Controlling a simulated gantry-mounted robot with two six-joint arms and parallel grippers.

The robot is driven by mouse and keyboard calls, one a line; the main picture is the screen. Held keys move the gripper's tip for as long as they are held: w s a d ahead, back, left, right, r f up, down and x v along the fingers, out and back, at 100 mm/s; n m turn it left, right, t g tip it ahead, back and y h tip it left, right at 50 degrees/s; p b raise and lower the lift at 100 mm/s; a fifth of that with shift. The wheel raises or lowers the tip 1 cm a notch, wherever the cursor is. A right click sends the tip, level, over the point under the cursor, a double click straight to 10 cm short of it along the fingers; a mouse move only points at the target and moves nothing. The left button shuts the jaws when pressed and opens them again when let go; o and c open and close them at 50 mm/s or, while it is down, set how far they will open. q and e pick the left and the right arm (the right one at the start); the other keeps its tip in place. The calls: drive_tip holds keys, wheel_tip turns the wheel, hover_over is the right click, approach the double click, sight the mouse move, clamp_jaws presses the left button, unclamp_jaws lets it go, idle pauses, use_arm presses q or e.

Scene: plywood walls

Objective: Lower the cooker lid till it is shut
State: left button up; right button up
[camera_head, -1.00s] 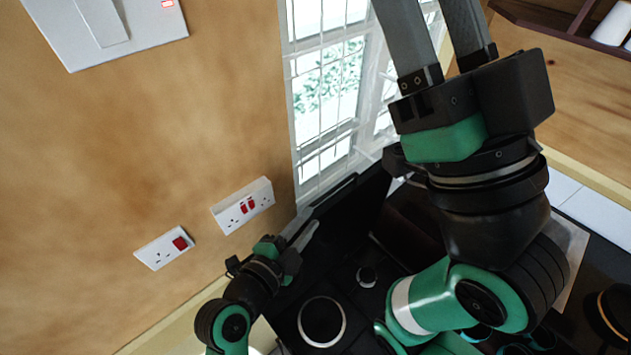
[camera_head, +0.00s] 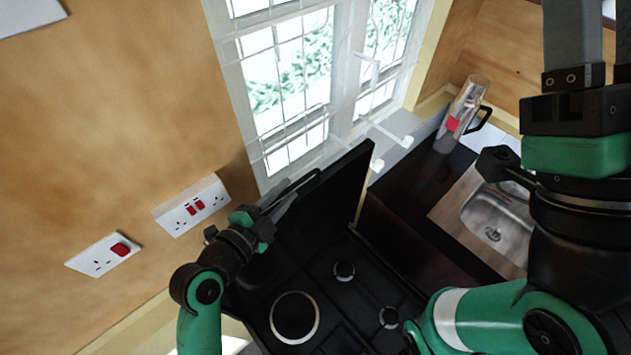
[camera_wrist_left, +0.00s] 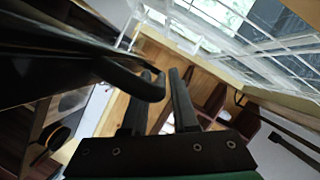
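The cooker lid (camera_head: 325,205) is a black panel standing raised, tilted up at the back of the black hob (camera_head: 325,310) in the head view. A dark bar handle (camera_head: 290,189) runs along its upper left edge. My left gripper (camera_head: 282,203) is at the lid's left side, close to the handle. In the left wrist view, my left gripper (camera_wrist_left: 160,98) has its two fingers apart, and the curved handle end (camera_wrist_left: 140,80) shows at the left finger; contact is unclear. My right gripper (camera_head: 598,45) is large at the right, its fingers apart and tips cut off.
A window (camera_head: 290,85) is behind the lid. Sockets (camera_head: 192,205) are on the plywood wall at left. Right of the hob are a dark worktop (camera_head: 405,185), a clear jug (camera_head: 462,115) and a sink (camera_head: 500,225). My right arm covers the lower right.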

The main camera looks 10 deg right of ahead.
use_arm(q)
drive_tip(key=shift+w+d+f, duration=0.2)
drive_tip(key=shift+w+d, duration=0.15)
drive_tip(key=shift+w, duration=0.15)
drive_tip(key=shift+c, duration=0.2)
clamp_jaws()
drive_tip(key=shift+s, duration=0.1)
idle(0.9)
